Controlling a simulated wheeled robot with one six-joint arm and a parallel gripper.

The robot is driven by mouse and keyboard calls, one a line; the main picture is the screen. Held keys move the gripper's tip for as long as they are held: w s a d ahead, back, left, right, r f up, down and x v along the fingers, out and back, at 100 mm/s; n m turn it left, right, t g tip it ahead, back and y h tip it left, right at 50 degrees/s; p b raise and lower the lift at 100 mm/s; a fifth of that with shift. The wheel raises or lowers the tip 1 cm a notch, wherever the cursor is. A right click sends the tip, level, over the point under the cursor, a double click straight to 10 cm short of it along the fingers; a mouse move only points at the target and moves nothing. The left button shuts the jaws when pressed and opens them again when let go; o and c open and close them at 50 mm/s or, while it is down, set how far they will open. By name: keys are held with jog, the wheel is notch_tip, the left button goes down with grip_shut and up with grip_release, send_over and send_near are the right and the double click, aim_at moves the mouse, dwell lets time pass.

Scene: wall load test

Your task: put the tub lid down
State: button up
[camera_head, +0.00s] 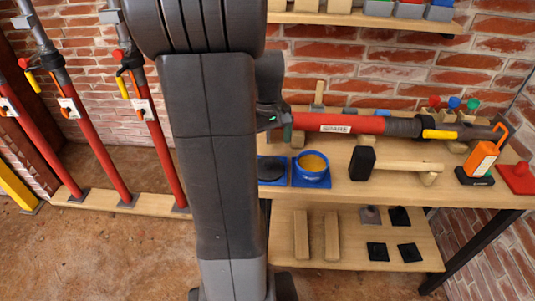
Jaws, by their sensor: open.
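A dark round disc (272,168), which looks like the tub lid, lies flat on a blue mat (293,182) on the wooden bench; my arm hides its left part. The open blue tub (312,165) with yellow contents stands just right of it on a blue square. My gripper (284,126) is partly hidden behind my arm, above and behind the disc, near the left end of a red pole. It is open and apart from the disc. I cannot tell whether it touches the pole.
The red pole tool (350,124) runs along the back of the bench (340,194). A black-headed mallet (362,162) and an orange device (482,158) are to the right. Wooden blocks (302,234) and black pads are on the lower shelf. Red props (98,145) stand left.

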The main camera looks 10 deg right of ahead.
aim_at(268, 162)
notch_tip(268, 162, up, 6)
jog(key=shift+f, duration=0.15)
dwell(0.3)
notch_tip(268, 162, down, 14)
jog(key=shift+r+b, duration=0.25)
jog(key=shift+b, duration=0.6)
jog(key=shift+r+p, duration=0.35)
jog(key=shift+r, duration=0.1)
jog(key=shift+f, duration=0.1)
